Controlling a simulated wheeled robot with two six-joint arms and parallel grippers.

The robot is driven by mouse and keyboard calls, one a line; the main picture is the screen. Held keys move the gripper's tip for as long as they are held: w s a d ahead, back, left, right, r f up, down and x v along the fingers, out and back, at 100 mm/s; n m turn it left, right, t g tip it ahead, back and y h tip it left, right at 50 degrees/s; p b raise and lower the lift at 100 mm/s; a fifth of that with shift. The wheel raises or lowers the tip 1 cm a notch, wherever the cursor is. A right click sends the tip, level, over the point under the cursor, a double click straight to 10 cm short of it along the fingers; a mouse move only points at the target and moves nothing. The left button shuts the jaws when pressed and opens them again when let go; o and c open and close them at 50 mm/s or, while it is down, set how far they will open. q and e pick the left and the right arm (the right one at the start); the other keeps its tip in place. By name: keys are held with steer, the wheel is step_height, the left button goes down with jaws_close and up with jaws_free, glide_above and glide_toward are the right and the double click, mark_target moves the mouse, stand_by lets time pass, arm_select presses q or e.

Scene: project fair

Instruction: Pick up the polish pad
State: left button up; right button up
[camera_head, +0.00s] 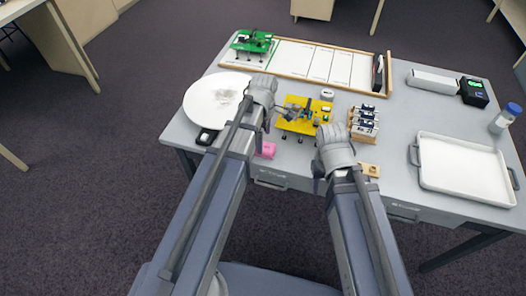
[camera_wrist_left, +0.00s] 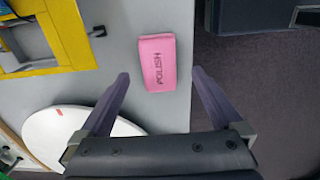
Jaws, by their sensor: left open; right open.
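The polish pad (camera_wrist_left: 158,63) is a pink block marked "POLISH". In the left wrist view it lies flat on the grey table near its edge, ahead of and between my open left fingers (camera_wrist_left: 158,100), not touching them. In the head view the pad (camera_head: 267,150) lies near the table's front edge, partly hidden by my left arm. My left gripper (camera_head: 274,112) is above the table near the pad, its fingertips small in the head view. My right gripper (camera_head: 318,150) is over the front of the table, left of a wooden piece; its fingers are mostly hidden.
A yellow board (camera_head: 304,116) with parts stands between my grippers. A white round plate (camera_head: 203,104) is at the left, with a black item (camera_head: 206,137) near it. A wooden rack (camera_head: 364,124), a white tray (camera_head: 463,170) and a wood-framed panel (camera_head: 317,63) occupy the rest.

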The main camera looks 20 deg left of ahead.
arm_select(q)
steer(key=shift+f, duration=0.1)
steer(key=f+b, duration=0.2)
steer(key=a+f+b, duration=0.1)
steer(key=f+b, duration=0.2)
steer(key=shift+w+f, duration=0.15)
steer(key=shift+c, duration=0.4)
steer(key=c, duration=1.3)
